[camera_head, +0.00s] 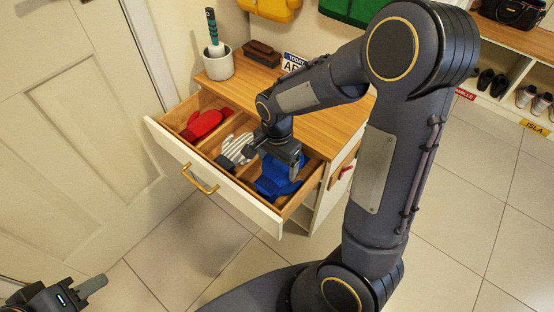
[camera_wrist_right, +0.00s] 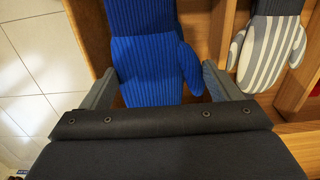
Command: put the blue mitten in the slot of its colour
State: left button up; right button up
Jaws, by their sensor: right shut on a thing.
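The blue mitten (camera_head: 275,180) lies in the right-hand compartment of the open drawer (camera_head: 215,182). My right gripper (camera_head: 292,163) reaches down over it from above. In the right wrist view the blue mitten (camera_wrist_right: 150,62) sits between the two fingers, its ribbed cuff at the top and its thumb on the right; my gripper is shut on it. A grey-and-white striped mitten (camera_head: 236,147) lies in the middle compartment, and a red mitten (camera_head: 204,123) in the left one. My left gripper (camera_head: 88,290) is at the bottom left, far from the drawer; only one finger shows clearly.
Wooden dividers part the drawer. A shoe shelf (camera_head: 515,118) is at the right. A door (camera_head: 75,130) is at the left.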

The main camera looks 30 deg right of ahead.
jog(key=shift+f+b, duration=1.25)
jog(key=shift+f, duration=0.65)
jog(key=o, duration=0.8)
jog(key=shift+o, duration=0.2)
jog(key=shift+r+p, duration=1.65)
jog(key=shift+r, duration=2.3)
jog(key=shift+s, duration=0.1)
